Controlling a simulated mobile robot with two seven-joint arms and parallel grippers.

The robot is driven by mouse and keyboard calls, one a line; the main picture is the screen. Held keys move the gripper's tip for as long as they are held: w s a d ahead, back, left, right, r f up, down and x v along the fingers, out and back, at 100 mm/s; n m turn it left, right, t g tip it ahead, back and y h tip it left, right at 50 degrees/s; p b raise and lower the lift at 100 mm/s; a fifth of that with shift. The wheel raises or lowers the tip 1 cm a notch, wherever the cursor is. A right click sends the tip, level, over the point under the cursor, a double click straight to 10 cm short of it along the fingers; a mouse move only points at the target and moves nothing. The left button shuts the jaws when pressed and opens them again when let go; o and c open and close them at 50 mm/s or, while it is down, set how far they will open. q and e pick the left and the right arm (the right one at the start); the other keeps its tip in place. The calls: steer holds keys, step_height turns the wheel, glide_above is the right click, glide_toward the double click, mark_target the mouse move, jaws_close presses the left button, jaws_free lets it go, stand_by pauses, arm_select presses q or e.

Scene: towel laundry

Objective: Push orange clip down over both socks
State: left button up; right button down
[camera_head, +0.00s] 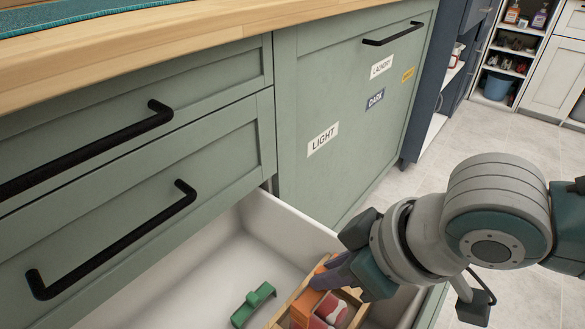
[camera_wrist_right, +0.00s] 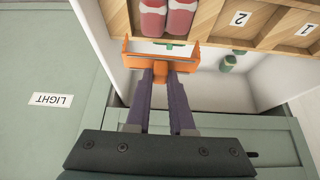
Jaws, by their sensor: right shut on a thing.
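My right gripper (camera_head: 322,283) is shut on the orange clip (camera_head: 302,310), over the open drawer. In the right wrist view, the fingertips (camera_wrist_right: 160,78) grip the clip's middle tab, and its wide bar (camera_wrist_right: 143,60) has an upright prong at each end. Two red-and-white rolled socks lie side by side in a wooden compartment, one left (camera_wrist_right: 152,18) and one right (camera_wrist_right: 183,18). The clip appears just at the socks' near end; whether it touches them I cannot tell. The socks (camera_head: 329,311) are partly hidden in the head view. My left gripper is out of view.
A wooden divider box (camera_wrist_right: 275,48), labelled 1 and 2, stands in the white drawer (camera_head: 225,262). A green clip (camera_head: 253,304) lies on the drawer floor. Green cabinet fronts with black handles (camera_head: 115,240) rise behind. The drawer floor left of the box is mostly free.

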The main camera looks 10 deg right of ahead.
steer(key=shift+f+b, duration=1.75)
steer(key=shift+f, duration=0.2)
steer(key=shift+d+f+b, duration=0.15)
steer(key=shift+f+b, duration=0.45)
steer(key=shift+f, duration=0.4)
steer(key=shift+f, duration=0.1)
steer(key=shift+s, duration=0.15)
steer(key=shift+w+r+p, duration=0.2)
steer(key=shift+r+p, duration=0.15)
steer(key=shift+r, duration=0.2)
steer(key=shift+r+p, duration=0.25)
steer(key=shift+p, duration=0.2)
